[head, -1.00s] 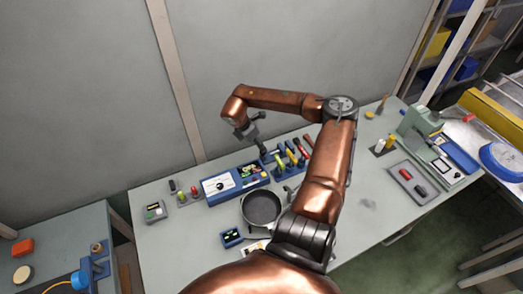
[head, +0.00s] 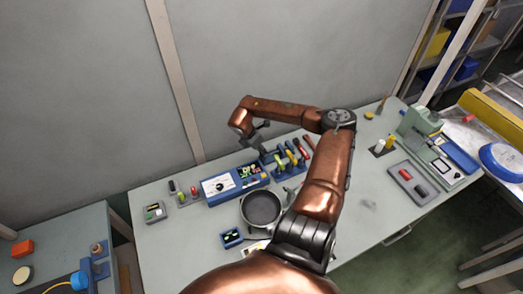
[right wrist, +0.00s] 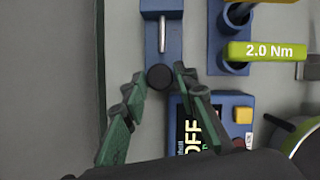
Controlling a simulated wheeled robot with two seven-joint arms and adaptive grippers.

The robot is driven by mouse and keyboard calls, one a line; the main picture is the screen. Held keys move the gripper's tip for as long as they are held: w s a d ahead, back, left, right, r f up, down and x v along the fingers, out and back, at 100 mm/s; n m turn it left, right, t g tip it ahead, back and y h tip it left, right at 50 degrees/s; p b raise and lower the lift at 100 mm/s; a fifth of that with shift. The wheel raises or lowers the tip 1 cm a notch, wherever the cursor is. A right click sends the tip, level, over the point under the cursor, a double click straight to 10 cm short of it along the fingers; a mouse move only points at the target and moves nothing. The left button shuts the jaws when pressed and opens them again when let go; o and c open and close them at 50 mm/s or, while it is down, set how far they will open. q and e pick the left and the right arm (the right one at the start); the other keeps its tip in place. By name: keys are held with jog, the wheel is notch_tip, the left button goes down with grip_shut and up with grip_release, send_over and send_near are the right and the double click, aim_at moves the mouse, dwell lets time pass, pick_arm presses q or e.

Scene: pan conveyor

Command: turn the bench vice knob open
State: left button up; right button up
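In the right wrist view the blue bench vice (right wrist: 162,40) has a metal bar on top and a dark round knob (right wrist: 159,77) at its near end. My right gripper (right wrist: 160,82) has its two green fingers apart, one at each side of the knob. I cannot tell whether the fingertips touch it. In the head view the right gripper (head: 256,134) hangs over the back of the bench, partly hidden by my arm's wrist. The vice (head: 267,157) shows small below it. My left gripper is not in view.
A blue box with an OFF display (right wrist: 215,115) lies right of the fingers. A lime 2.0 Nm tool (right wrist: 265,51) stands in a blue holder to the right. A dark pan (head: 262,208) sits nearer on the grey bench (head: 350,220). The wall closes off the back.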

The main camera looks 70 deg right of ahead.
grip_shut()
